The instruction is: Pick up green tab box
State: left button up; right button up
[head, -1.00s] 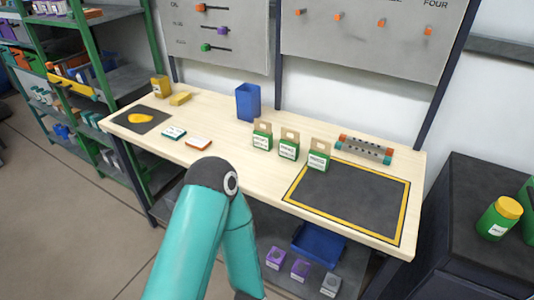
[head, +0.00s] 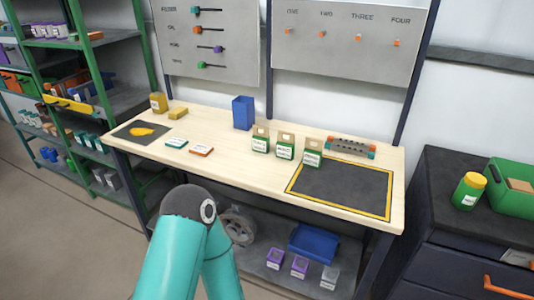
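The right one stands by the back left corner of the dark mat (head: 340,187). A teal arm of mine with a dark joint rises from the bottom, in front of the bench. Neither of my grippers shows, so I cannot tell whether they are open or shut.
Flat teal (head: 176,144) and orange (head: 201,151) boxes lie to the left. A dark cabinet (head: 450,235) with a green jar (head: 468,191) stands right. The bench front is clear.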

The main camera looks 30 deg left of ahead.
aim_at(285, 148)
jog(key=z, duration=0.15)
jog(key=i, duration=0.9)
